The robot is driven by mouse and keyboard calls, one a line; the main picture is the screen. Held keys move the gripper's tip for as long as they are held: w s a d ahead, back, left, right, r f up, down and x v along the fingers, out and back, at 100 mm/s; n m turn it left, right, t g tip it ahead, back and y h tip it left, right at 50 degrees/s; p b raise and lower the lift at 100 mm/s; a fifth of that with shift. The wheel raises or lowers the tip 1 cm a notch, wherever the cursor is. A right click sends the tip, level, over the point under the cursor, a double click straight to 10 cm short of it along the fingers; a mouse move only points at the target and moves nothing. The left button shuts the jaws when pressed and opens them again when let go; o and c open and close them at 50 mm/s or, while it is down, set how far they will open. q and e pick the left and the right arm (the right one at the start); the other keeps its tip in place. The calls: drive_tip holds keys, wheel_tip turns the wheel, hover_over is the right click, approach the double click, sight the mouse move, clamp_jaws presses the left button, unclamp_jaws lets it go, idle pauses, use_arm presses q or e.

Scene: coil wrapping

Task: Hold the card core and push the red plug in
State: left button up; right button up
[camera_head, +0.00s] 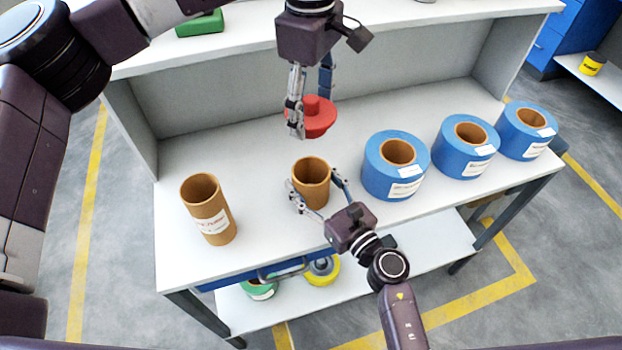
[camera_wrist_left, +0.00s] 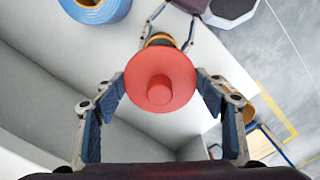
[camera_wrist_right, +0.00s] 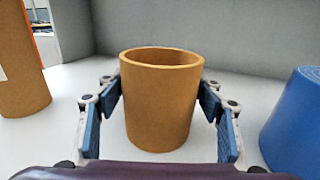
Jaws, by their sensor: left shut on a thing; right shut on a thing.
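The red plug (camera_head: 318,122) is a flanged disc with a knob on top. My left gripper (camera_head: 311,108) is shut on it and holds it in the air, above and a little behind the card core. The left wrist view shows the plug (camera_wrist_left: 160,82) from its knob side, between the fingers, with the core mostly hidden beyond it. The brown card core (camera_head: 311,182) stands upright on the bench, its open top empty. My right gripper (camera_head: 314,194) is shut on it from the front; the right wrist view shows the core (camera_wrist_right: 161,105) between both fingers.
Another brown tube with a label (camera_head: 208,210) stands to the left on the white bench (camera_head: 255,235). Several blue wrapped coils stand to the right, the nearest (camera_head: 378,178) close to the core. A grey back panel (camera_head: 220,115) rises behind. A green item (camera_head: 200,23) lies on the upper shelf.

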drive_tip(key=shift+c, duration=1.2)
drive_tip(key=o, duration=1.2)
drive_tip(key=shift+o, duration=0.2)
drive_tip(key=v, duration=1.2)
